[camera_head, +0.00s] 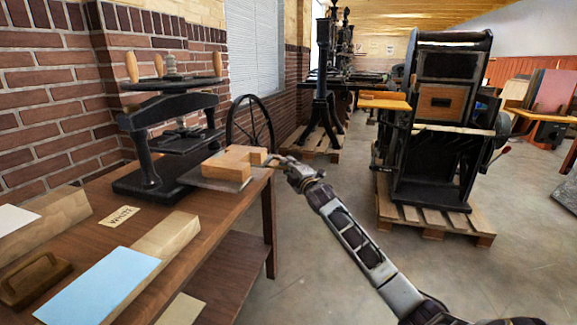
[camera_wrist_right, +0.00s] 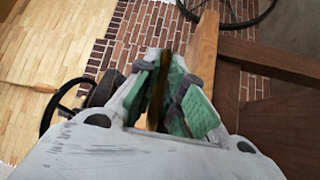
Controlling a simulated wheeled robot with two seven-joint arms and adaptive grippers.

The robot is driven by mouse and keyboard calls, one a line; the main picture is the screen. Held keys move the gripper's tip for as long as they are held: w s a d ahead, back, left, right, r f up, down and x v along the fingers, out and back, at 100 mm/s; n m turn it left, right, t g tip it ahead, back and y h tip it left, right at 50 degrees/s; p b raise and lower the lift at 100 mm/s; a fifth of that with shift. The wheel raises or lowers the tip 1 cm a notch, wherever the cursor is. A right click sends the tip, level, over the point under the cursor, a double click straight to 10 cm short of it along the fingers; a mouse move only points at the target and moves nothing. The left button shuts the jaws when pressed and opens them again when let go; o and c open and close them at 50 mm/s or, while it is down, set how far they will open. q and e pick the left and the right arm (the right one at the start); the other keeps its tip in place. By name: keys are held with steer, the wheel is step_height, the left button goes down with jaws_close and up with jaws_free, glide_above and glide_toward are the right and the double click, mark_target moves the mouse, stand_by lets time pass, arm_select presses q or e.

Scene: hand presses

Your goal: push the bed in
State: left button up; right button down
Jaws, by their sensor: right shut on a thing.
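The black hand press (camera_head: 165,130) stands on the wooden bench by the brick wall. Its bed (camera_head: 217,183), a flat grey plate, sticks out to the right from under the press. A light wooden block (camera_head: 228,163) lies on the bed. My right gripper (camera_head: 274,162) is at the outer right end of the bed. In the right wrist view my right gripper (camera_wrist_right: 165,85) is shut on a thin brown wooden piece (camera_wrist_right: 157,92), seemingly the bed's handle. How the piece joins the bed is hidden. My left gripper is out of view.
A light blue sheet (camera_head: 98,287), wooden blocks and a small lettered card (camera_head: 119,216) lie on the near bench (camera_head: 190,238). A large black press (camera_head: 440,120) stands on a pallet to the right. The floor beside the bench is clear.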

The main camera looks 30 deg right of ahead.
mark_target(273, 157)
steer(key=w+a, duration=0.1)
steer(key=w+a+p, duration=0.1)
steer(key=w, duration=0.1)
steer(key=shift+w+a, duration=0.15)
steer(key=shift+a, duration=0.2)
steer(key=w+a, duration=0.2)
steer(key=w, duration=0.1)
steer(key=w+a+p, duration=0.1)
steer(key=w+a, duration=0.2)
steer(key=shift+a, duration=0.1)
steer(key=shift+w+a, duration=0.3)
steer(key=shift+w, duration=0.05)
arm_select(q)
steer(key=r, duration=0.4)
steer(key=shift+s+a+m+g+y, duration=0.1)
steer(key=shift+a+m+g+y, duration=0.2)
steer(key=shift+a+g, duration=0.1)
arm_select(e)
steer(key=c, duration=1.7)
jaws_free()
steer(key=shift+f, duration=0.1)
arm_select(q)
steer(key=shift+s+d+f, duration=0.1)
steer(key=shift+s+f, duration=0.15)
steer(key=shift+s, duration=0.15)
arm_select(e)
steer(key=shift+o, duration=0.9)
